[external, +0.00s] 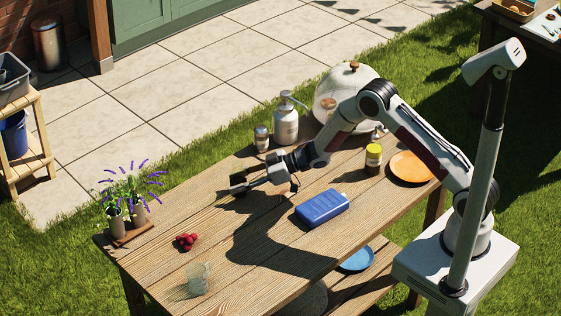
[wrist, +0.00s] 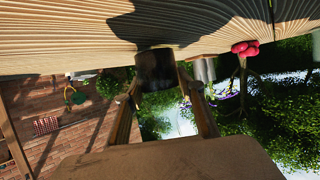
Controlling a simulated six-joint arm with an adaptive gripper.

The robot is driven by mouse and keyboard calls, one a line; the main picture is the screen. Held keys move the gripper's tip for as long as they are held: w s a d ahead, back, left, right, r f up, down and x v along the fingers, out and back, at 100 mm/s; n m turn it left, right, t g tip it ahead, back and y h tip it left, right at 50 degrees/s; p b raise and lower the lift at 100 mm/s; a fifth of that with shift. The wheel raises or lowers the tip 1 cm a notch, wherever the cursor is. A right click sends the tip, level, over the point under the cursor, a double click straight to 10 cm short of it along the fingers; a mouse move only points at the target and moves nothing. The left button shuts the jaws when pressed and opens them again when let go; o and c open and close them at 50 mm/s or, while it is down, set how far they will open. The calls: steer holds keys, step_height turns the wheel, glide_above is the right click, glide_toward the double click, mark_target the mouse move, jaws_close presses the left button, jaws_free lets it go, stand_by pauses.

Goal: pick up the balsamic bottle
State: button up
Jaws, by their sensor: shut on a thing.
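My gripper (external: 243,187) is above the wooden table (external: 180,215), left of its middle, reaching to the left. In the wrist view my gripper (wrist: 160,88) has its two fingers on either side of a dark, nearly black cylinder, the balsamic bottle (wrist: 155,68), and is shut on it. In the external view the bottle (external: 238,180) is only a small dark shape at the fingertips, mostly hidden. Its label is not readable. I cannot tell whether its base touches the table.
Raspberries (external: 186,241) and a clear glass (external: 199,278) are front left, potted lavender (external: 130,205) at the left end. A blue container (external: 322,207) lies right of my gripper.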

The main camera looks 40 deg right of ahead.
step_height(320, 180, up, 9)
steer(key=shift+r, duration=0.15)
stand_by(1.1)
